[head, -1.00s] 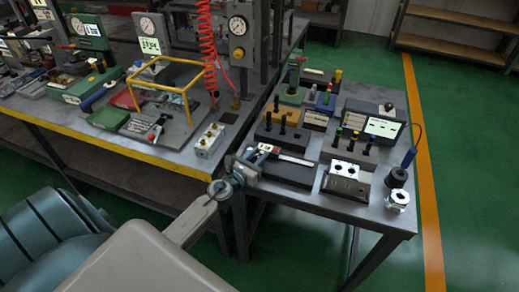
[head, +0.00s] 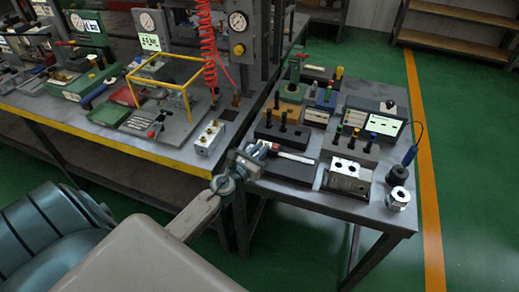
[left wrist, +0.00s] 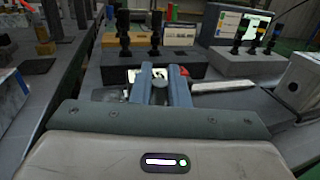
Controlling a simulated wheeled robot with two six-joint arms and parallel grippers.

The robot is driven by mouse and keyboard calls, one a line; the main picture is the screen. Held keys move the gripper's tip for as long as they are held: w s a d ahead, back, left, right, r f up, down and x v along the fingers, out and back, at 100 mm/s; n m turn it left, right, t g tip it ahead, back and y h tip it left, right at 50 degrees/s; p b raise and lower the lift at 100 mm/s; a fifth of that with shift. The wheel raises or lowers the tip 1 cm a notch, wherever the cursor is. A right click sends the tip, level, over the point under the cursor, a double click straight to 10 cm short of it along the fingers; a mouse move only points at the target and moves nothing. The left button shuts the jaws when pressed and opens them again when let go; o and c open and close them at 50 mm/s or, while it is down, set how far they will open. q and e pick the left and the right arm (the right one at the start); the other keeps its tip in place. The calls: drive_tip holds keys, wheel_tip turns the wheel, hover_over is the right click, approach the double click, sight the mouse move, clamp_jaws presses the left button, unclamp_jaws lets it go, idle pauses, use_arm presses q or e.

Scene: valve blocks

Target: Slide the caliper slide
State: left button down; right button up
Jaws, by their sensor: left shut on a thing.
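The caliper lies across a dark block on the right-hand table in the head view, its pale bar (head: 296,156) pointing right. My left gripper (head: 257,151) is at the left part of the caliper, shut on its slide. In the left wrist view my two bluish fingers (left wrist: 160,82) are close around the slide, which they mostly hide. A small pale display face (left wrist: 131,75) shows left of the fingers. The pale bar (left wrist: 224,86) runs out to the right. My right gripper is not in view.
A black holder with plugs (head: 283,136) stands just behind the caliper. A silver block with holes (head: 349,173) is to its right, with a metal nut (head: 398,199) farther right. A small silver box (head: 209,138) sits on the left bench. A gap separates bench and table.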

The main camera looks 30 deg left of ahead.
sight(272, 160)
use_arm(q)
drive_tip(key=d, duration=0.1)
drive_tip(key=w+d+p, duration=0.1)
drive_tip(key=d, duration=0.1)
drive_tip(key=shift+d+r, duration=0.15)
drive_tip(key=shift+d, duration=0.25)
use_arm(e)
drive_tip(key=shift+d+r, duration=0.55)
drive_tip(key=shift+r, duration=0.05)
